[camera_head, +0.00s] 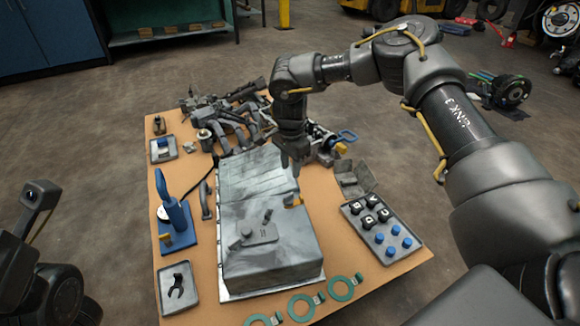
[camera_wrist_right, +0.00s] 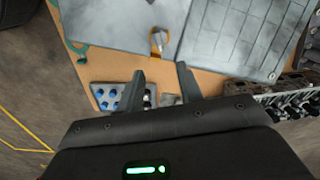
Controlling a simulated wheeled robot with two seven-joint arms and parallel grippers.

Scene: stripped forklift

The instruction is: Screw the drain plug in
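A large grey tank (camera_head: 265,230) lies on the table. An orange-rimmed fitting (camera_head: 293,200) sits at the tank's right edge; it also shows beyond my fingertips in the right wrist view (camera_wrist_right: 158,42). I cannot tell whether this is the drain plug or its port. My right gripper (camera_head: 293,170) is above the tank's right edge, behind the fitting. Its fingers (camera_wrist_right: 160,72) are apart, with nothing visible between them. In the head view part of my left arm shows at the left edge, but its fingers do not.
A grey tray (camera_head: 411,259) with black and blue caps stands right of the tank. A blue stand (camera_head: 177,225) and a small tray (camera_head: 179,303) are on its left. Green rings (camera_head: 300,305) lie in front. Jumbled dark parts (camera_head: 225,120) fill the table's back.

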